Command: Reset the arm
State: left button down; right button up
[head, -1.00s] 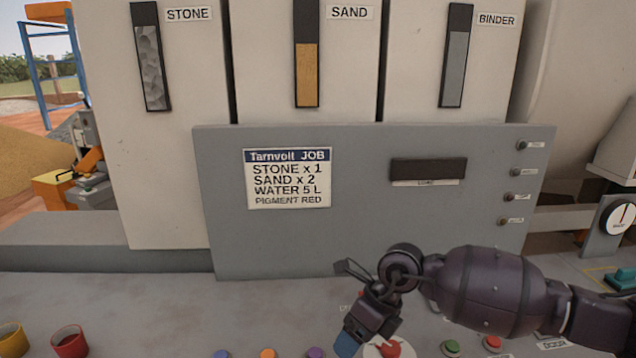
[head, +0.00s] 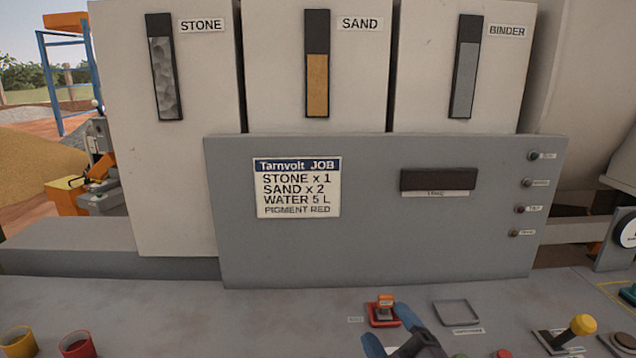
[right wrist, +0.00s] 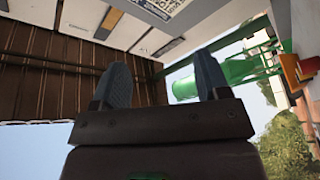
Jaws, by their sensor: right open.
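My right gripper (head: 390,328) shows at the lower edge of the head view, right of centre, with its blue fingertips apart and nothing seen between them. Most of its arm is below the picture. In the right wrist view the two blue fingers (right wrist: 161,82) stand wide apart with empty space between them. In the head view the fingertips appear just in front of a small red tray (head: 372,320) that bears an orange and dark piece (head: 385,306). I cannot tell whether they touch the tray. My left gripper is not in view.
A grey panel (head: 290,245) with a job card (head: 298,187) stands behind the console. An empty grey tray (head: 457,312) and a yellow-knobbed lever (head: 583,325) are to the right. A yellow cup (head: 15,340) and red cup (head: 77,345) are at far left. The left-middle console top is clear.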

jog(key=s+d+f+m+g+h, duration=0.65)
jog(key=d+f+m+h, duration=0.3)
jog(key=d+f, duration=0.2)
jog(key=s+d+f+m+g+y, duration=0.1)
jog(key=s+d+f+m+g, duration=0.15)
jog(key=s, duration=0.45)
jog(key=s+d+f+m+g, duration=0.1)
jog(key=s+f+g, duration=0.25)
jog(key=s, duration=0.25)
jog(key=s+d+f+m+g+y, duration=0.1)
jog(key=s+d+f+m+g, duration=0.15)
jog(key=s, duration=0.45)
jog(key=w+a+f+n+t, duration=0.1)
jog(key=w+f+t, duration=0.6)
jog(key=f, duration=0.2)
jog(key=shift+w+f+n+t, duration=0.25)
jog(key=shift+f+n+t, duration=0.05)
jog(key=shift+f+n, duration=0.05)
